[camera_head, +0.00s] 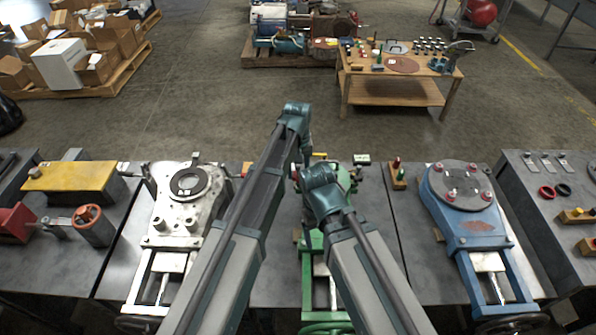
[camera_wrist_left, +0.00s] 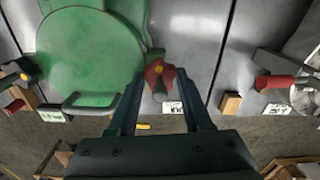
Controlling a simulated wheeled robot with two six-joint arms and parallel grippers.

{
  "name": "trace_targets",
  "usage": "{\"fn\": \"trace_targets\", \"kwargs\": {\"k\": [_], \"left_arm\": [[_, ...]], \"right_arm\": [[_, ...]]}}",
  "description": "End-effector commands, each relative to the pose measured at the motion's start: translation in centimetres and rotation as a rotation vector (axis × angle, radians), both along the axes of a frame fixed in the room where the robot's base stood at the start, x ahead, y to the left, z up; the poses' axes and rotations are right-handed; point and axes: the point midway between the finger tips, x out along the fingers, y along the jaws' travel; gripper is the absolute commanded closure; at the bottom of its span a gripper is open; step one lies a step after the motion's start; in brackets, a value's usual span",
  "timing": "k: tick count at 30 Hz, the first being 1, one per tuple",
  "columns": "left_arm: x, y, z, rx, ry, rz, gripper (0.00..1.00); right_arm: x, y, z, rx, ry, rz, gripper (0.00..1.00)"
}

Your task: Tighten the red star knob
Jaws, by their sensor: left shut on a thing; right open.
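The red star knob (camera_wrist_left: 159,76) shows in the left wrist view, with a yellow centre. It sits beside a large round green plate (camera_wrist_left: 90,55). My left gripper (camera_wrist_left: 160,84) is shut on the knob, with one finger on each side. In the head view my arms cover most of the green machine (camera_head: 312,245), and I cannot make out the knob there. My right gripper (camera_head: 320,178) is over the green machine in the head view. Its fingers are largely hidden by its own arm.
A silver machine (camera_head: 182,205) stands left of the green one and a blue machine (camera_head: 465,210) stands right, all on grey benches. A small block with red and green pegs (camera_head: 397,175) lies between green and blue. A wooden table (camera_head: 400,85) stands beyond open floor.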

Motion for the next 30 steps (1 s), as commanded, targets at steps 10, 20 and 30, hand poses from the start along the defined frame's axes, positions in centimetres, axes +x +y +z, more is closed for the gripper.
{"fn": "trace_targets", "kwargs": {"k": [10, 20, 30], "left_arm": [[0.00, 0.00, 0.00, 0.000, 0.000, -0.295, 1.00], [0.00, 0.00, 0.00, 0.000, 0.000, -0.472, 1.00], [0.00, 0.00, 0.00, 0.000, 0.000, -0.534, 1.00]], "right_arm": [[0.00, 0.00, 0.00, 0.000, 0.000, 0.000, 0.20], [0.00, 0.00, 0.00, 0.000, 0.000, 0.000, 0.20], [0.00, 0.00, 0.00, 0.000, 0.000, 0.000, 0.20]]}}
